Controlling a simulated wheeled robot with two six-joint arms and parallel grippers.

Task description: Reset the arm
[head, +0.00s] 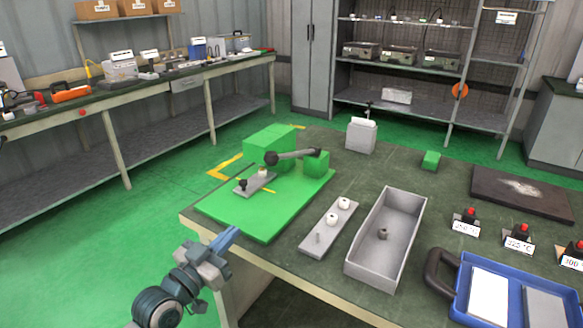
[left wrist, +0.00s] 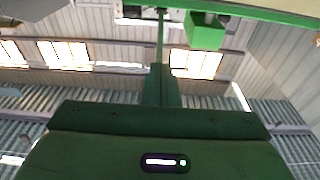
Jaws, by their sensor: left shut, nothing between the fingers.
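My left gripper (head: 226,240) is shut and empty. It is in front of the table's left corner, beside the green base plate (head: 252,222), and points up and right. On the plate a dark arm with a black knob (head: 271,158) reaches left from a small green block (head: 316,163). The knob is in front of the large green block (head: 270,142); I cannot tell whether they touch. A grey strip (head: 256,183) with a black knob and a pale piece lies on the plate. The left wrist view shows my gripper's closed fingers (left wrist: 160,55). My right gripper is not in view.
Right of the plate are a grey strip with white pieces (head: 330,225) and an open grey tray (head: 402,215) holding a small dark part. A blue case (head: 462,300), labelled red-button blocks (head: 467,220) and a dark slab (head: 520,192) are farther right. Floor left of the table is clear.

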